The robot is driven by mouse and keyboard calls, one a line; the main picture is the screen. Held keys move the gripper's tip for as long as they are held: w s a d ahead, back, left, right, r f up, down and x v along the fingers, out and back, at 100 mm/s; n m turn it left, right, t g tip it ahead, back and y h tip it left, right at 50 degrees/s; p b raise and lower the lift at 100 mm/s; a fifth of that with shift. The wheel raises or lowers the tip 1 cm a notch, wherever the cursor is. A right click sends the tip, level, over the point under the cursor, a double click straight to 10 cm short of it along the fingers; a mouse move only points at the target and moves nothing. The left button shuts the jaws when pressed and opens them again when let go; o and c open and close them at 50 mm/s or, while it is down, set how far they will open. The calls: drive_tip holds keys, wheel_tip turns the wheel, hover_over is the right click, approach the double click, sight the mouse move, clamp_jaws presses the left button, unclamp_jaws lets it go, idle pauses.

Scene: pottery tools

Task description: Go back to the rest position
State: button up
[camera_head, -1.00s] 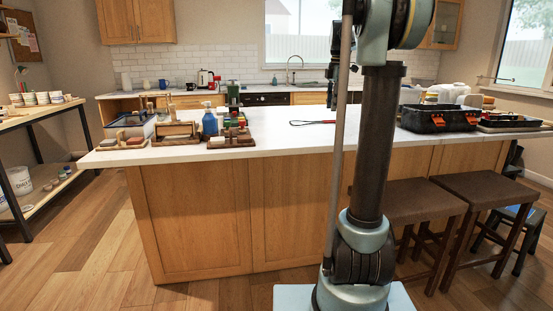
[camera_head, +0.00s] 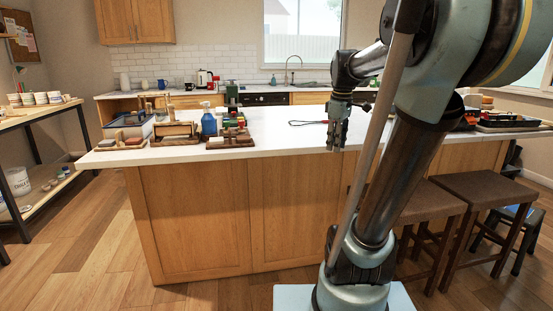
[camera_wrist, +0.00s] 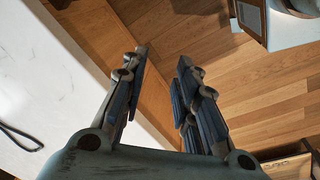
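My gripper (camera_head: 336,136) shows in the head view at the front edge of the white island counter (camera_head: 270,127), pointing down. In the wrist view my gripper (camera_wrist: 160,80) has its two fingers apart with nothing between them. The floor and the counter's wooden side lie beyond the fingertips. The counter's white top (camera_wrist: 60,90) is at the left of the wrist view.
Brown stools (camera_head: 475,190) stand at the right. Floor left of the island is clear.

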drive_tip(key=s+a+f+m, duration=0.1)
drive_tip(key=s+f+m, duration=0.9)
drive_tip(key=s+f, duration=0.9)
wheel_tip(320, 180, down, 2)
drive_tip(key=shift+s+a+f+m+t, duration=0.1)
drive_tip(key=shift+s+a+m+t, duration=0.1)
drive_tip(key=shift+a+m+t, duration=0.15)
drive_tip(key=shift+d, duration=0.2)
